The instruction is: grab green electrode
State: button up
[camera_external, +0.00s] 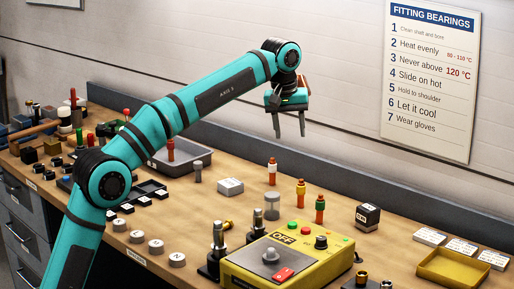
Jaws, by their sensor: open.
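My gripper (289,132) hangs in the air above and behind this row, fingers pointing down. It is open, with nothing between the fingers. It is apart from all three pieces.
A yellow control box (287,262) stands in front of the row. A grey cylinder (272,205) is close to the left, and a black cube (367,216) to the right. A yellow tray (455,272) lies at far right. My arm covers part of the cluttered left side.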

jog(key=g+y, duration=0.1)
send_over(322, 195)
notch_tip(322, 195, down, 4)
notch_tip(322, 195, down, 12)
jog(key=shift+w+f, duration=0.1)
jog(key=shift+a+f, duration=0.15)
jog(key=shift+f, duration=2.55)
grip_shut()
